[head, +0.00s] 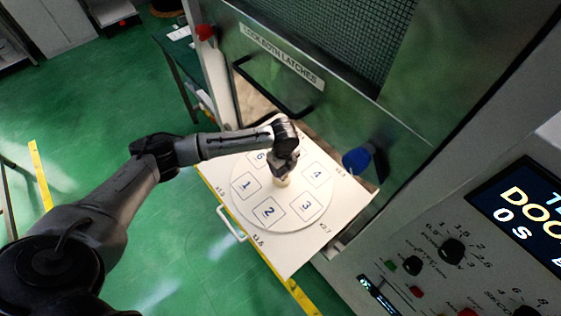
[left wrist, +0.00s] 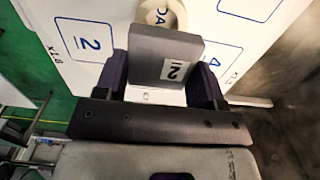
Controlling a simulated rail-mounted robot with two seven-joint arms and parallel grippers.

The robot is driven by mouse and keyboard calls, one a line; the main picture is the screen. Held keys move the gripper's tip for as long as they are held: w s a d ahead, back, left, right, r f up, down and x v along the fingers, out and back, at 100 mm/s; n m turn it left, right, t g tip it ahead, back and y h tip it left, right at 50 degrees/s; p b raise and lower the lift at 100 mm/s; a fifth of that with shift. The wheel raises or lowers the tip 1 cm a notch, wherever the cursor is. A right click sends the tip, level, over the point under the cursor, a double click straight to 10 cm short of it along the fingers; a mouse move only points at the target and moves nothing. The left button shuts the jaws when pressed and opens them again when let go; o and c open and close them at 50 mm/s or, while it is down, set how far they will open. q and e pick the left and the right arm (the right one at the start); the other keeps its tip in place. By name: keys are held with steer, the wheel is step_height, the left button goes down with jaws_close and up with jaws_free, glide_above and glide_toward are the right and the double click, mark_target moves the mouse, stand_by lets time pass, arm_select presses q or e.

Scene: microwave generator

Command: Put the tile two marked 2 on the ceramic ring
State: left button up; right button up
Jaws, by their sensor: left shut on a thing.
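The tile two is a dark grey block with a white label marked 2 (left wrist: 168,50), seen large in the left wrist view. My left gripper (left wrist: 160,85) is shut on it, with a finger at each side. In the head view my left gripper (head: 286,168) hangs over the middle of the round white plate. The cream ceramic ring (left wrist: 180,14) shows just beyond the tile, cut by the frame's top edge. In the head view the ring (head: 282,182) is mostly hidden under my gripper. I cannot tell whether tile and ring touch. My right gripper is out of view.
The round plate (head: 243,208) has numbered squares around its middle and lies on a white pull-out tray (head: 290,262) with a front handle (head: 230,224). The cabinet's raised door (head: 300,60) is behind. A control panel (head: 450,255) stands to the right, with a blue knob (head: 358,159) near the tray.

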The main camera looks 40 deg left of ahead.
arm_select(q)
steer(key=shift+f+b, duration=0.45)
step_height(320, 180, down, 3)
steer(key=b, duration=0.3)
steer(key=shift+r+b, duration=0.15)
steer(key=shift+b, duration=0.2)
steer(key=shift+f, duration=0.75)
steer(key=shift+p, duration=0.5)
steer(key=shift+f, duration=0.25)
steer(key=o, duration=1.1)
steer(key=shift+o, duration=0.6)
